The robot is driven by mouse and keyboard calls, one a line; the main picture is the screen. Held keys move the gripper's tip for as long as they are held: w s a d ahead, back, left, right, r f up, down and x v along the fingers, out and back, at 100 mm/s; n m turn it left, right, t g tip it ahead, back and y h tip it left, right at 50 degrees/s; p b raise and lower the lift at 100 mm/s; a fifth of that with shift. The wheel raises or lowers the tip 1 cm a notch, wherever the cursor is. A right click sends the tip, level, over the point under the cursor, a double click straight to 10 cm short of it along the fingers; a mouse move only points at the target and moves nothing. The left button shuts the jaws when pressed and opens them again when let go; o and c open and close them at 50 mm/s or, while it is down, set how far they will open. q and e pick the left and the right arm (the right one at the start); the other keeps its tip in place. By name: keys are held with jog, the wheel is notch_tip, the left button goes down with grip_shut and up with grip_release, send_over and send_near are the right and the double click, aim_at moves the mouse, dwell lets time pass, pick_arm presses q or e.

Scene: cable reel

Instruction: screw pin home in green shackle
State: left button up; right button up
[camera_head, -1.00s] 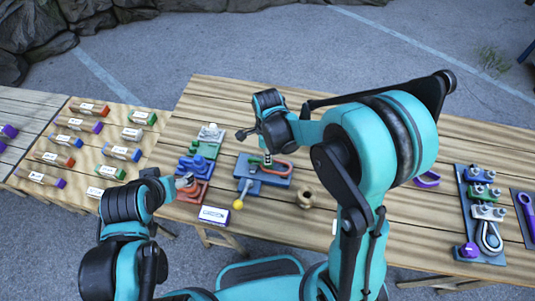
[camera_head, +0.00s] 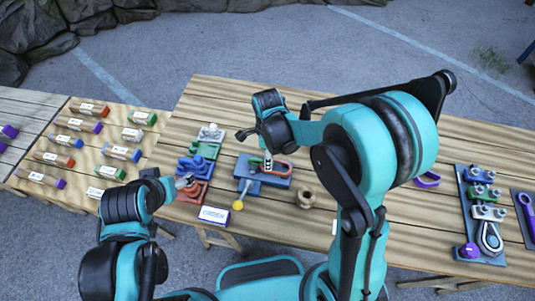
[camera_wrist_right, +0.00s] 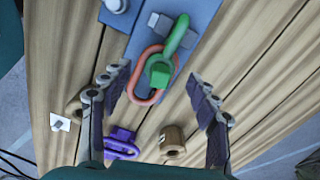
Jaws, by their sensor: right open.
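In the right wrist view the green shackle (camera_wrist_right: 182,36) is linked with an orange ring (camera_wrist_right: 141,84) on a blue fixture (camera_wrist_right: 198,14). A square green block (camera_wrist_right: 160,73), which looks like the pin's head, shows at the shackle's near end; how deep the pin sits cannot be told. My right gripper (camera_wrist_right: 158,76) is open, its two fingers on either side of the block and apart from it. In the head view my right gripper (camera_head: 256,134) is above the blue fixture (camera_head: 275,181). My left gripper (camera_head: 180,186) is by the red tray; its jaws are not clear.
A yellow-knobbed lever (camera_head: 238,205) sticks out at the fixture's front. A brass collar (camera_head: 305,198) and a purple shackle (camera_head: 428,180) lie to the right. The red tray (camera_head: 190,196) and green tray (camera_head: 207,150) stand left. A rack (camera_head: 487,256) of hardware is far right.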

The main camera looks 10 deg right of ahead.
jog(key=shift+r, duration=0.1)
notch_tip(320, 180, up, 12)
jog(key=s+d+f+n+t+b, duration=0.2)
jog(key=s+n, duration=0.4)
jog(key=n, duration=0.3)
jog(key=s+d+f+n+t+b, duration=0.2)
jog(key=s+d+n+t+b, duration=0.2)
jog(key=n, duration=0.6)
jog(key=shift+s+d+f+n+t+b, duration=0.3)
jog(key=shift+s+d+t+b, duration=0.15)
jog(key=shift+s+d, duration=0.6)
jog(key=shift+w+d, duration=0.1)
jog(key=shift+w, duration=0.05)
